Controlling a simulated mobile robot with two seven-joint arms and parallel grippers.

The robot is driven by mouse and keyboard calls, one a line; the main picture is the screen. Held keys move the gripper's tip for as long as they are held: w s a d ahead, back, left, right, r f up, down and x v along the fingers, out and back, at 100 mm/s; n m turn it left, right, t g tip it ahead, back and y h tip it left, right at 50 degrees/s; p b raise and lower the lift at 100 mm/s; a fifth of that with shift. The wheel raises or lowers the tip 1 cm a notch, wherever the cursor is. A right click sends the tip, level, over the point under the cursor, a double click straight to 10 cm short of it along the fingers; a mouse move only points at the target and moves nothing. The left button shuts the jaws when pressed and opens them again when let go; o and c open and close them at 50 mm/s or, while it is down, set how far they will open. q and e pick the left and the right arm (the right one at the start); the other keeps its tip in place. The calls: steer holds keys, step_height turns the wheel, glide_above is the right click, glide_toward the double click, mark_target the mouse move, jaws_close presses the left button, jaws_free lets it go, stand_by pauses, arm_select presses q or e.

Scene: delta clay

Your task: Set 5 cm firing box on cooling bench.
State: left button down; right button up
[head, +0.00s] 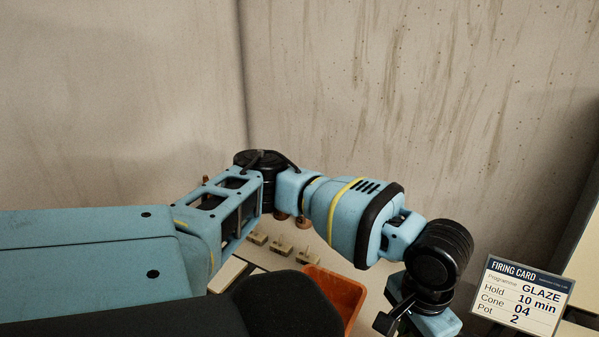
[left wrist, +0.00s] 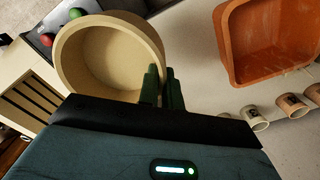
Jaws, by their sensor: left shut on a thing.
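A round, beige, open-topped vessel, which looks like the firing box (left wrist: 108,58), fills the upper left of the left wrist view. It looks empty inside. My left gripper (left wrist: 162,82) has its dark green fingers shut on the vessel's right wall, one finger on each side of the rim. Its size cannot be read, and I cannot tell if its base touches anything. In the head view my left arm reaches across to the lower right, its hand cut off by the bottom edge. The vessel does not show there. My right gripper is not in view.
An orange bin (head: 338,288) stands beside the arm; an orange container (left wrist: 268,40) also shows in the left wrist view near several tagged cups (left wrist: 254,117). A firing card (head: 521,296) stands lower right. Red and green buttons (left wrist: 46,39) and a slatted panel (left wrist: 30,100) lie left.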

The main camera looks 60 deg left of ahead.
arm_select(q)
steer(key=w+a+f+n+b, duration=0.1)
steer(key=w+a+n, duration=0.5)
steer(key=n, duration=1.1)
steer(key=w+a+f+n, duration=0.1)
steer(key=w+a+n, duration=0.4)
steer(key=n, duration=1.2)
steer(key=w, duration=0.4)
steer(key=shift+a+n+b, duration=0.35)
steer(key=shift+n+b, duration=0.05)
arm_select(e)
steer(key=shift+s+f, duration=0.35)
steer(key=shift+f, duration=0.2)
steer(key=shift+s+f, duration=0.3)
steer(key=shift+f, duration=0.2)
arm_select(q)
steer(key=shift+w, duration=0.1)
steer(key=shift+f, duration=5)
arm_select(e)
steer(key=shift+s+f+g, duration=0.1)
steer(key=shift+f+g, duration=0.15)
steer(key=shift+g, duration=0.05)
arm_select(q)
steer(key=shift+f, duration=0.15)
steer(key=c, duration=2)
jaws_free()
steer(key=shift+f, duration=0.1)
steer(key=o, duration=0.4)
